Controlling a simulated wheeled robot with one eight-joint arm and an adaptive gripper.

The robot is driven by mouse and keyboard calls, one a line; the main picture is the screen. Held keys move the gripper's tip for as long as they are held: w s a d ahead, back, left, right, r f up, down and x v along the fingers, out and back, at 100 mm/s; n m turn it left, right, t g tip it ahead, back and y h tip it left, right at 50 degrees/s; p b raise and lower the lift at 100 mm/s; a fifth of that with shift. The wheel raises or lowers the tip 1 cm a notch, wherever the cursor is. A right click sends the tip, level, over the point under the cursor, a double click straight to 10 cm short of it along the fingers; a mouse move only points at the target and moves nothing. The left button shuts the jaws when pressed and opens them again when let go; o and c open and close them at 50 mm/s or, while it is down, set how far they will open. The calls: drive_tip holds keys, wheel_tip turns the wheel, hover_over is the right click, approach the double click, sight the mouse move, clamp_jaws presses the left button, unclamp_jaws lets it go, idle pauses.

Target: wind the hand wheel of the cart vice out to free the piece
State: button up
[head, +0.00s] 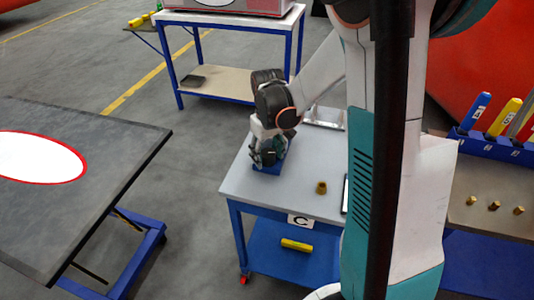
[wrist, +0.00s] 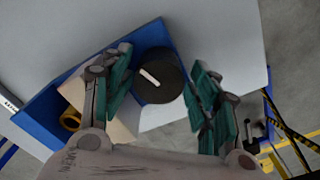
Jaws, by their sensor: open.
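The vice's hand wheel (wrist: 157,76) shows in the wrist view as a black disc with a pale bar marked on its face. It lies between the fingers of my gripper (wrist: 160,64), which are spread to its left and right with gaps on both sides. The blue vice body (wrist: 52,98) extends to the left and below. A yellow ring-shaped piece (wrist: 70,121) sits in it, partly covered by a beige block and the left finger. In the head view my gripper (head: 266,156) is over the blue vice base (head: 268,168) and hides the wheel.
A brass part (head: 321,187) stands on that top; a yellow bar (head: 296,245) lies on the shelf below. A dark table (head: 110,150) is to the left. Grey floor separates them.

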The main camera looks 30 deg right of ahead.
sight(268, 151)
drive_tip(key=shift+s+d, duration=0.1)
drive_tip(key=m, duration=1.1)
drive_tip(key=shift+m, duration=0.4)
wheel_tip(268, 151, up, 14)
drive_tip(key=p, duration=0.8)
drive_tip(key=shift+w+r, duration=0.2)
drive_tip(key=shift+w, duration=0.15)
drive_tip(key=shift+d+f+n+p, duration=0.1)
drive_tip(key=shift+f+n+p, duration=0.05)
drive_tip(key=shift+n+p, duration=0.15)
